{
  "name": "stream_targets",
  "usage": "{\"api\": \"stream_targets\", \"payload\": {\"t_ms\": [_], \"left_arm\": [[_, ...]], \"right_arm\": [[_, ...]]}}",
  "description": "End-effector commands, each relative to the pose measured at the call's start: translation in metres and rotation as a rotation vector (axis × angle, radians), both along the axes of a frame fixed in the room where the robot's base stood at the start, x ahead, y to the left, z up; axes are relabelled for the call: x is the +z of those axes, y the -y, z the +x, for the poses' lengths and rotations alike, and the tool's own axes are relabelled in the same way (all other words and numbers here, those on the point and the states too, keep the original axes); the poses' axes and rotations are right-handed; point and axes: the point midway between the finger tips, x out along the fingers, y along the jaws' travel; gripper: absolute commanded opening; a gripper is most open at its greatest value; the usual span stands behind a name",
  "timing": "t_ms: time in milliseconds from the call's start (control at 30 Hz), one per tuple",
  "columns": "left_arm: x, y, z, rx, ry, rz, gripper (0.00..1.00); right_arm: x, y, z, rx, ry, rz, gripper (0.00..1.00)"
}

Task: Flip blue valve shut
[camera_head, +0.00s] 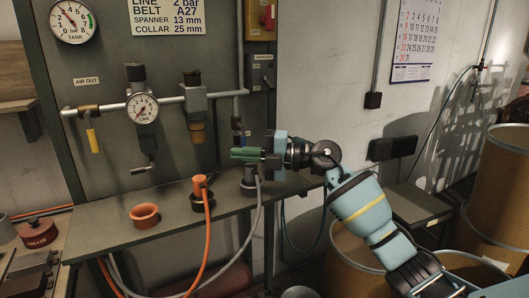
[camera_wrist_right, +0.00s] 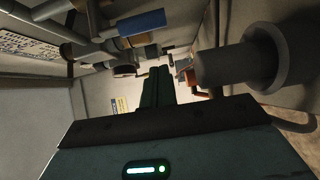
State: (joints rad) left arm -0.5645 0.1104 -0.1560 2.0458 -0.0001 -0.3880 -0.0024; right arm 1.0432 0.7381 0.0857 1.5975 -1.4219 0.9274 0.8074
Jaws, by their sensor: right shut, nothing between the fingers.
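The blue valve's handle (camera_wrist_right: 142,22) shows as a blue cylinder at the top of the right wrist view, up and left of my fingers. In the head view only a small blue bit (camera_head: 246,133) shows on the panel, just above my right gripper (camera_head: 246,154). The rest of the valve is hard to make out there. My right gripper has green fingers and is shut and empty. In the right wrist view its fingertips (camera_wrist_right: 158,76) point ahead, apart from the blue handle. My left gripper is not in view.
A grey-black cylinder (camera_wrist_right: 225,66) stands close to the right of my fingers in the wrist view. The shelf (camera_head: 165,228) carries an orange ring (camera_head: 145,216) and an orange hose fitting (camera_head: 200,183). A yellow lever (camera_head: 92,140) hangs at the panel's left, beside a line gauge (camera_head: 142,107).

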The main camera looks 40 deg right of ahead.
Motion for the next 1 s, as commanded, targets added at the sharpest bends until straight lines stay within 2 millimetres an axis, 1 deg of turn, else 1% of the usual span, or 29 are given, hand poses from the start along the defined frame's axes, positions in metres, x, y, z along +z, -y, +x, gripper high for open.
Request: {"api": "stream_targets", "payload": {"t_ms": [33, 100, 200, 400, 833, 1000], "left_arm": [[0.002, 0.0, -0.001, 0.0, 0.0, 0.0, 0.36], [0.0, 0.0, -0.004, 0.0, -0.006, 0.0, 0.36], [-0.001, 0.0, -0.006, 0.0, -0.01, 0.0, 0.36], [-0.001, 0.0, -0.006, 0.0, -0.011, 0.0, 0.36], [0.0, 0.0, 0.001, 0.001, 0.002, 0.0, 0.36], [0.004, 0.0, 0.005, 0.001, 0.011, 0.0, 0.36]], "right_arm": [[0.003, -0.007, 0.007, 0.003, 0.004, 0.003, 0.0], [0.001, 0.006, 0.01, -0.003, 0.0, 0.003, 0.0], [0.0, 0.017, 0.014, -0.001, -0.001, 0.003, 0.0], [0.0, 0.03, 0.018, -0.001, 0.001, 0.001, 0.0], [0.0, 0.033, 0.019, 0.0, 0.0, 0.0, 0.0], [0.002, 0.034, 0.019, 0.0, -0.004, -0.017, 0.0]]}}
